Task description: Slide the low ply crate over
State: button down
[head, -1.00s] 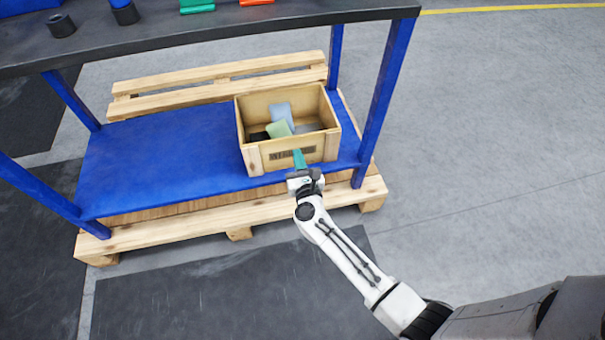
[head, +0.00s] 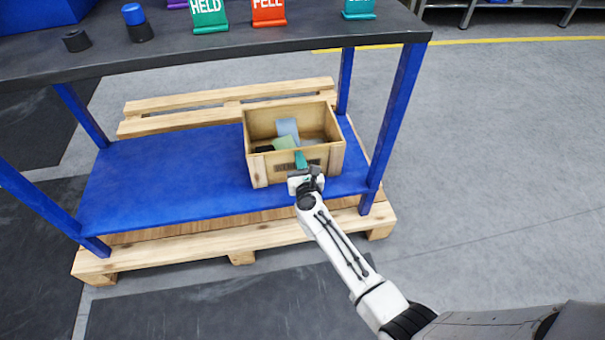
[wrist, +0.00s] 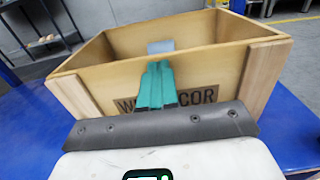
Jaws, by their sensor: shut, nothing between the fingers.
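The low ply crate (head: 258,168) stands on the right part of the blue lower shelf (head: 150,180), under the dark bench top. It is open at the top and holds a blue-grey item (head: 288,130), a green item (head: 284,143) and something dark. My gripper (head: 300,160) is at the crate's near wall, its teal fingers shut and empty. In the wrist view the closed fingers (wrist: 155,88) stand in front of the near wall (wrist: 215,75), partly covering its dark lettering. I cannot tell whether they touch the wall. Most of the crate's inside floor is hidden.
Blue legs (head: 395,125) of the bench stand to the right of the crate and at the left. A wooden pallet (head: 200,248) lies under the shelf. The bench top (head: 200,50) overhangs behind, carrying several signs. The shelf left of the crate is clear.

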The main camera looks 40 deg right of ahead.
jog(key=b+x, duration=0.3)
jog(key=x, duration=0.4)
jog(key=shift+w+d+f, duration=0.15)
jog(key=shift+w+f, duration=0.05)
jog(key=shift+w+d+r, duration=0.15)
jog(key=shift+w+d, duration=0.2)
jog(key=shift+w, duration=0.15)
